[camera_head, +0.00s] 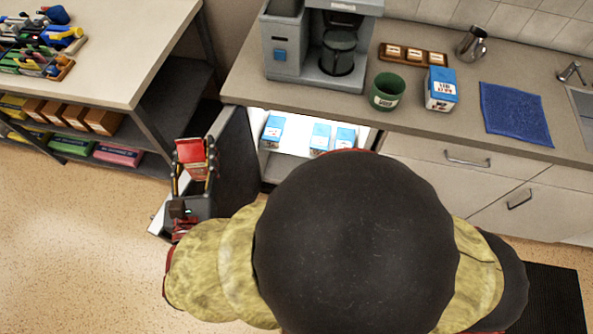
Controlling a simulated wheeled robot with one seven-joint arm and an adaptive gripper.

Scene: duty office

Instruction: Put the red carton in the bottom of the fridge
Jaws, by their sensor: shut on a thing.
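My gripper (194,176) is shut on the red carton (192,150), with a finger on each side of it. The carton is held upright near the fridge door (238,160), on its left side in the picture. The fridge (292,162) is built in under the counter, and its door stands open to the left. Its lit inside shows several blue-and-white cartons (320,138) near the top.
The counter (420,118) above holds a coffee machine (285,45), a green cup (387,91), a blue-and-white carton (440,88) and a blue towel (516,113). A workbench (120,70) with loaded shelves stands at the left. Open floor (70,240) lies at the lower left.

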